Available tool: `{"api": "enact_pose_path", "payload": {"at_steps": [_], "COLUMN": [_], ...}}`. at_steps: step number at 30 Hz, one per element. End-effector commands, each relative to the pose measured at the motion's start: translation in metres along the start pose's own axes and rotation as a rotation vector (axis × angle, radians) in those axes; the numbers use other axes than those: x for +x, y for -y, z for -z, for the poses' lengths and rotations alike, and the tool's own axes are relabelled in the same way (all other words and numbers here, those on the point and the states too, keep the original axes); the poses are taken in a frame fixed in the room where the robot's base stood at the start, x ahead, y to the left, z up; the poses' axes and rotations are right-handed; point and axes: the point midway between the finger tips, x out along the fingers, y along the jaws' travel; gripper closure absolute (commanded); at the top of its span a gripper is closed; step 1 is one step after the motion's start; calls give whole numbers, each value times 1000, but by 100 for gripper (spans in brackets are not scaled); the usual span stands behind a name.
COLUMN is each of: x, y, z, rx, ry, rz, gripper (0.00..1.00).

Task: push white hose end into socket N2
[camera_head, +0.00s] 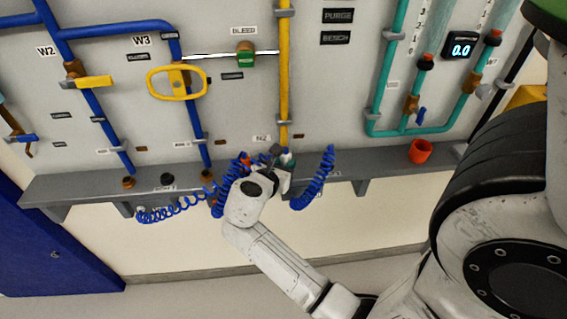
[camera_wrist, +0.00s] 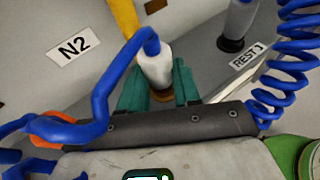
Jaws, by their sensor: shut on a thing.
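The white hose end (camera_wrist: 155,66), with a blue hose bending out of its top, stands roughly upright between the teal fingers of my gripper (camera_wrist: 160,88). My gripper is shut on it. A brass ring (camera_wrist: 166,97) shows just below the white end, partly hidden by the fingers; I cannot tell whether the end is in it. The N2 label (camera_wrist: 75,47) is on the panel to the left; it also shows in the head view (camera_head: 262,138). In the head view my gripper (camera_head: 282,166) is at the shelf below the yellow pipe (camera_head: 284,80), and the white end is hard to make out.
A grey cylinder with a dark base (camera_wrist: 238,22) stands at the right, by a REST label (camera_wrist: 247,56). Coiled blue hoses hang at the right (camera_head: 316,180) and left (camera_head: 172,214) of my gripper. An orange cup (camera_head: 420,151) is on the grey shelf (camera_head: 345,163).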

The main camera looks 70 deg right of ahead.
Motion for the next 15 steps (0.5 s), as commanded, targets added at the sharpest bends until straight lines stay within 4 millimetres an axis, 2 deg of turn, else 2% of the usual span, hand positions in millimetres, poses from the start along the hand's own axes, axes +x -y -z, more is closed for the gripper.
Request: {"api": "enact_pose_path", "payload": {"at_steps": [12, 13, 15], "x": [1, 1, 1], "y": [0, 0, 0], "z": [2, 2, 2], "rx": [0, 0, 0], "ry": [1, 1, 1], "rz": [0, 0, 0], "gripper": [100, 66, 59]}}
